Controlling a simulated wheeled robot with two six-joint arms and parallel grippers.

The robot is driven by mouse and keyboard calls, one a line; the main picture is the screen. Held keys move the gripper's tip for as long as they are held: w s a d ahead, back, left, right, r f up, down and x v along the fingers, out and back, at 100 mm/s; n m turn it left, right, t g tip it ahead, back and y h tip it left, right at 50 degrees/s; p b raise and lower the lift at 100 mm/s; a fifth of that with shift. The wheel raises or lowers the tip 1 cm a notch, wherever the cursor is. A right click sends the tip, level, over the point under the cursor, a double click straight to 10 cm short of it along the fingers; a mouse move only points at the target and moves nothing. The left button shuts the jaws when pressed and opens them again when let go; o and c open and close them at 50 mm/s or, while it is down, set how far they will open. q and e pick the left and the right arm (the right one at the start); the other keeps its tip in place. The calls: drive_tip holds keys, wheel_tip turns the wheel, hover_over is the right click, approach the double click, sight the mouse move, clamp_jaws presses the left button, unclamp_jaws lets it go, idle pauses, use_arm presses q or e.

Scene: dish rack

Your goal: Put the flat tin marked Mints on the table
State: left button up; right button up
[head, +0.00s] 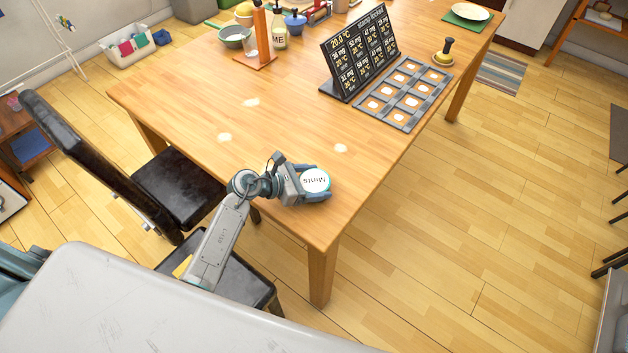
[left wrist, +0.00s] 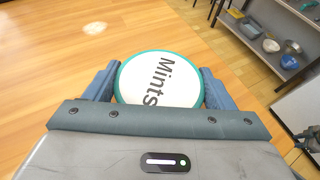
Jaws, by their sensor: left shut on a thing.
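The flat round tin marked Mints (head: 315,180) has a white lid with a teal rim. It also shows in the left wrist view (left wrist: 160,80), between the two blue fingers. My left gripper (head: 316,184) is shut on the tin, one finger on each side, label facing up. The gripper and tin are over the near corner of the wooden table (head: 240,165). I cannot tell whether the tin touches the tabletop. My right gripper is not in view.
A stamp-board sign (head: 360,55) and a grey compartment tray (head: 405,93) stand farther back on the table. Bowls and bottles (head: 280,30) cluster at the far left end. Black chairs (head: 185,188) stand at the table's left side. The tabletop around the tin is clear.

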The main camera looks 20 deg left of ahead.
use_arm(q)
drive_tip(key=shift+f, duration=0.2)
drive_tip(key=o, duration=1.1)
drive_tip(key=shift+s+a+r, duration=0.15)
drive_tip(key=shift+a, duration=0.05)
drive_tip(key=p+v, duration=0.1)
drive_tip(key=v, duration=0.6)
drive_tip(key=shift+c, duration=0.3)
